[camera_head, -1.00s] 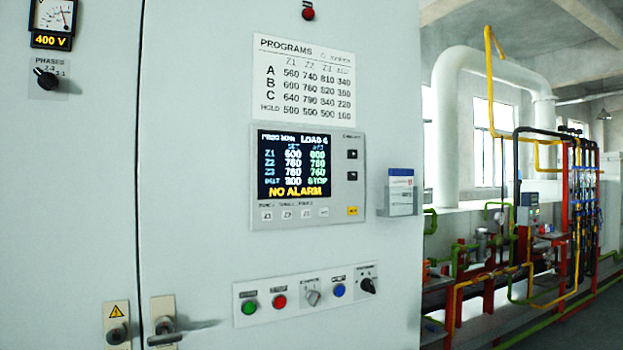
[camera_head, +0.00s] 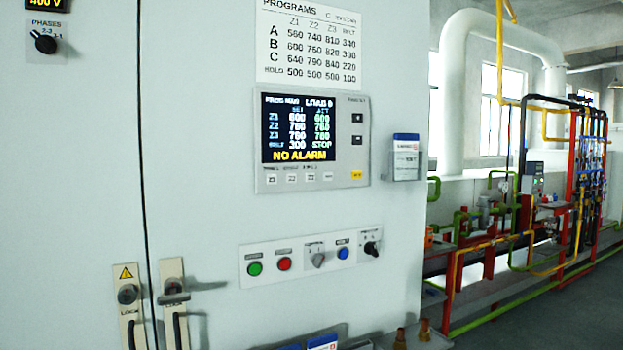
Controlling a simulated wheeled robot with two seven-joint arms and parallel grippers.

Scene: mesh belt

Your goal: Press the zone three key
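The grey control panel (camera_head: 363,140) is fixed on the pale cabinet door, with a lit screen (camera_head: 300,128) that lists Z1, Z2, Z3 and belt rows and reads "NO ALARM". A row of small pale keys runs below the screen. The zone three key (camera_head: 309,177) is the third from the left, beside the Z2 key (camera_head: 291,178) and the Z1 key (camera_head: 271,179). Nothing covers these keys. Neither of my grippers shows in the head view.
Below the panel is a strip with a green button (camera_head: 255,268), a red button (camera_head: 284,264), a blue button (camera_head: 343,253) and rotary switches. A card holder (camera_head: 406,160) juts out at the right. Door handles (camera_head: 175,300) are at lower left. Pipework stands at the right.

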